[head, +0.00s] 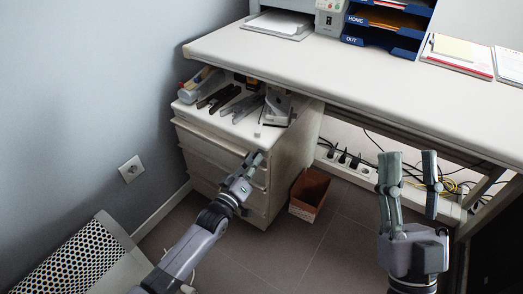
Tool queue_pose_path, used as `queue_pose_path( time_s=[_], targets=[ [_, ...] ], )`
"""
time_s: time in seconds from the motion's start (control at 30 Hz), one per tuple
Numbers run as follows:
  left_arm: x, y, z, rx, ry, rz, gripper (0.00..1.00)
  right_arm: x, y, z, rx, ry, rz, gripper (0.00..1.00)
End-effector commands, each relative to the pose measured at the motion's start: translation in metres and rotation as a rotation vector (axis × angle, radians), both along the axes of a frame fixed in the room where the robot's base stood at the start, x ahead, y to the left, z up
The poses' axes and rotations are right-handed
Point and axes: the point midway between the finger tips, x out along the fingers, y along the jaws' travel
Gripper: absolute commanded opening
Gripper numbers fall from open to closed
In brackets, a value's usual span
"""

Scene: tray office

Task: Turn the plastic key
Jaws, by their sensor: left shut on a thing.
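My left gripper (253,160) reaches up to the front of the white drawer cabinet (217,147), near the right end of its upper drawers. Its fingertips are shut at the cabinet front. The plastic key is between them, and the fingers hide it, so I cannot make out its shape or angle. My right gripper (410,175) is raised at the right, its two fingers apart with nothing between them. It is well away from the cabinet.
Staplers and other dark and grey office items (235,100) crowd the cabinet top. A brown bin (309,194) stands right of the cabinet. The white desk (330,75) overhangs the cabinet. Cables and plugs (345,158) run beneath it. A patterned chair (75,258) is at lower left.

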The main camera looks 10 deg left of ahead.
Motion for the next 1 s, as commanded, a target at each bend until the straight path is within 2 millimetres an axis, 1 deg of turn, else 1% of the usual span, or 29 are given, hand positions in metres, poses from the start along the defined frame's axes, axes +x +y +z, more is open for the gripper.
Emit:
queue_pose_path(
  time_s=[0.4, 0.8, 1.0],
  targets=[
    [0.0, 0.0, 0.001, -0.021, 0.006, 0.0, 0.0, 0.004, 0.001, -0.003, -0.008, 0.027, -0.001, 0.4],
    [0.0, -0.001, 0.003, -0.162, 0.057, 0.0, 0.0, 0.027, 0.002, -0.035, -0.07, 0.242, -0.013, 0.4],
    [0.0, -0.001, 0.002, -0.227, 0.08, 0.0, 0.0, 0.034, 0.002, -0.049, -0.094, 0.325, -0.018, 0.4]
  ],
)
